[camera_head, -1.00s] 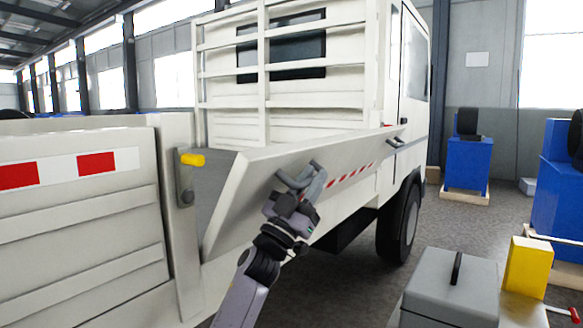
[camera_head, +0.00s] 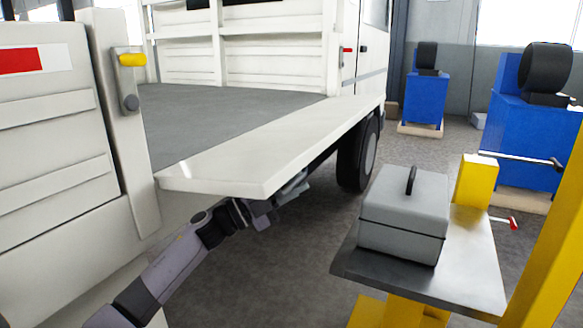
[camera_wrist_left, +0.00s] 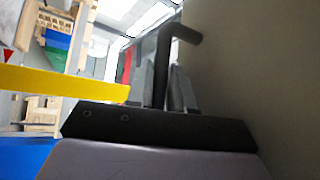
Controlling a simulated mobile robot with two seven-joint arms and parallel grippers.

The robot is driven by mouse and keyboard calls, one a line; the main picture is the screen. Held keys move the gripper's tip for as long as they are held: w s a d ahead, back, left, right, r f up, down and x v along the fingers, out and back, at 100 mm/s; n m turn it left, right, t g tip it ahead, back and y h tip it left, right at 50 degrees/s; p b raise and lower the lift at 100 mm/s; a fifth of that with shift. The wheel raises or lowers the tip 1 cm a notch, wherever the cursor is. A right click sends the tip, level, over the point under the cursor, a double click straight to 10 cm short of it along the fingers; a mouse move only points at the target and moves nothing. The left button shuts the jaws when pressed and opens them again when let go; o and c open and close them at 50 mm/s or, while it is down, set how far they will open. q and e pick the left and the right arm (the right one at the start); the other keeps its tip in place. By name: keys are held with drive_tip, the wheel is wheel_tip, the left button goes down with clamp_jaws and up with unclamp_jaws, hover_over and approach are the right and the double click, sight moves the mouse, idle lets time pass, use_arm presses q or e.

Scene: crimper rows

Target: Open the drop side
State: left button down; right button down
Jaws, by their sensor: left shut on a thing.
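The white drop side (camera_head: 270,150) of the truck bed is swung down and lies about level with the grey bed floor (camera_head: 215,115). My left gripper (camera_head: 292,188) is below its outer edge, mostly hidden by the panel. In the left wrist view the fingers (camera_wrist_left: 163,88) are shut on a dark bent handle (camera_wrist_left: 182,32) beside the panel's surface (camera_wrist_left: 260,70). A yellow-topped latch (camera_head: 132,60) is on the corner post (camera_head: 122,110) at the left. My right gripper is not in view.
A grey toolbox (camera_head: 405,215) stands on a metal-topped stand (camera_head: 470,265) to the right, with a yellow block (camera_head: 475,182) behind it. Blue machines (camera_head: 520,135) stand farther back. The truck's rear wheel (camera_head: 358,155) is under the bed. Floor shows between truck and stand.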

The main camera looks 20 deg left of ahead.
use_arm(q)
drive_tip(key=shift+a+f+m+g, duration=0.2)
drive_tip(key=shift+f+m+g, duration=0.45)
drive_tip(key=shift+f, duration=0.7)
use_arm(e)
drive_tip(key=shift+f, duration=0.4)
use_arm(q)
drive_tip(key=c, duration=1.1)
unclamp_jaws()
drive_tip(key=shift+a, duration=0.1)
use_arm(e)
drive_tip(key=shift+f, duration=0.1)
